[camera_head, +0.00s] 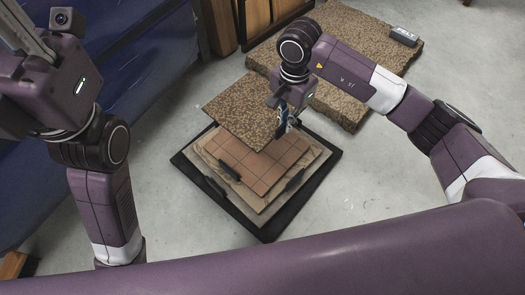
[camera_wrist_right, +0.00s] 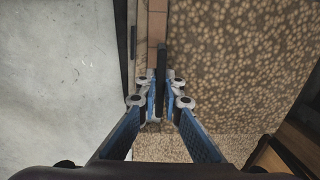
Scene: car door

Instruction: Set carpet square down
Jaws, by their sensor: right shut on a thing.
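The carpet square (camera_head: 243,108), brown with a mottled pattern, is held tilted over a stack of squares in the head view. It also fills the right side of the right wrist view (camera_wrist_right: 245,60). My right gripper (camera_head: 281,127) is shut at its near right edge. In the right wrist view its fingertips (camera_wrist_right: 161,90) close on a slim black strip along that edge. Below lies a tan-pink tiled square (camera_head: 262,165) on a larger beige piece (camera_head: 247,204), on a black base (camera_head: 268,233). The carpet hides their far left part. My left gripper (camera_head: 22,28) is partly cut off at upper left.
A thick brown carpeted slab (camera_head: 345,100) lies behind and to the right, with a grey block (camera_head: 404,36) on it. Dark handles (camera_head: 295,180) sit on the stack. A wooden cabinet (camera_head: 255,18) and a blue panel (camera_head: 130,90) stand behind. Grey floor (camera_head: 380,215) is clear at right.

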